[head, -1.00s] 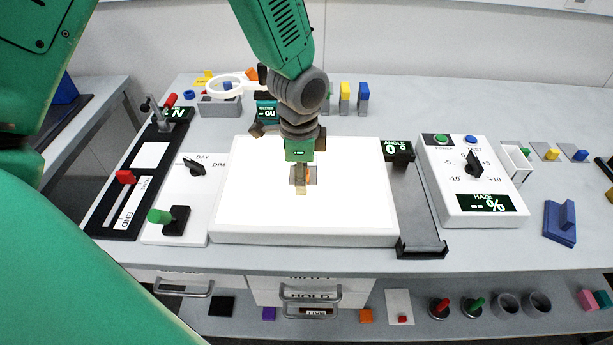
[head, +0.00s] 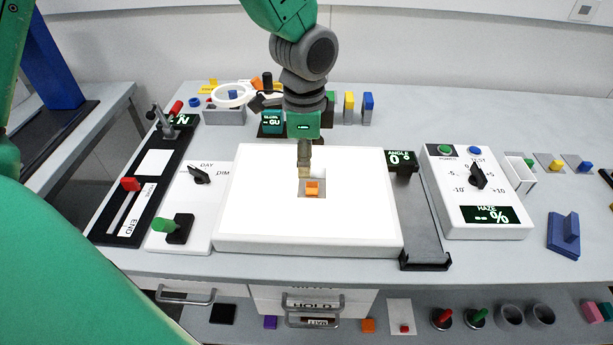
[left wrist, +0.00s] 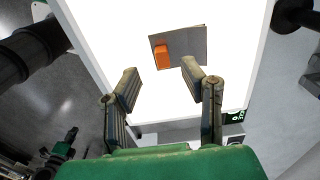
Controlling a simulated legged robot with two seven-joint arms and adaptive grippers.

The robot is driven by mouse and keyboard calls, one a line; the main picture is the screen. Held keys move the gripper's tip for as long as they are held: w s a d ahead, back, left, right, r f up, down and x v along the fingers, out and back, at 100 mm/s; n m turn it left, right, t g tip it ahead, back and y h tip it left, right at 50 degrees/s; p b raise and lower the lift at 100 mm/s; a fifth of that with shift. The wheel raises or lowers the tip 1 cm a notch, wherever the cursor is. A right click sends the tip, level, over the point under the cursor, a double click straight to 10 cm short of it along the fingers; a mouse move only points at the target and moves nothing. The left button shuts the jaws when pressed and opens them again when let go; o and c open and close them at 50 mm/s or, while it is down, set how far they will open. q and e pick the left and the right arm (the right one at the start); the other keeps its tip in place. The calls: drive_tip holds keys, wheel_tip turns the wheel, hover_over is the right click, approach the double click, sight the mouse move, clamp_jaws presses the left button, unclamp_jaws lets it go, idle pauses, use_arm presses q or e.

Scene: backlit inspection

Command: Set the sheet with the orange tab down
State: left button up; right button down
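The small grey sheet (head: 313,177) with its upright orange tab (head: 312,188) lies on the glowing white light panel (head: 250,225), near the panel's middle. In the left wrist view the sheet (left wrist: 190,50) lies flat beyond the fingertips, with the tab (left wrist: 162,56) on its left part. My left gripper (head: 304,172) is just behind the tab in the head view. In the left wrist view the left gripper (left wrist: 161,76) has its fingers apart, with nothing between them; the tab stands clear of them. My right gripper is not in view.
A white dial box (head: 450,205) and a grey rail (head: 425,215) stand right of the panel. Left are a knob plate (head: 215,185) and a black slider track (head: 115,215). Several small coloured blocks and a white ring (head: 232,95) stand behind.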

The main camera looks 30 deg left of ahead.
sight(307, 185)
use_arm(q)
drive_tip(key=r, duration=0.2)
drive_tip(key=d+r, duration=0.1)
drive_tip(key=r, duration=0.2)
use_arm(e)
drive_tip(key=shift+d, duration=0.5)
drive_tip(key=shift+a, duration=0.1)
use_arm(q)
drive_tip(key=shift+a+f, duration=0.15)
drive_tip(key=shift+a, duration=0.25)
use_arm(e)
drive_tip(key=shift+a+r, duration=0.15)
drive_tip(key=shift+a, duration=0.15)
use_arm(q)
drive_tip(key=shift+d, duration=0.1)
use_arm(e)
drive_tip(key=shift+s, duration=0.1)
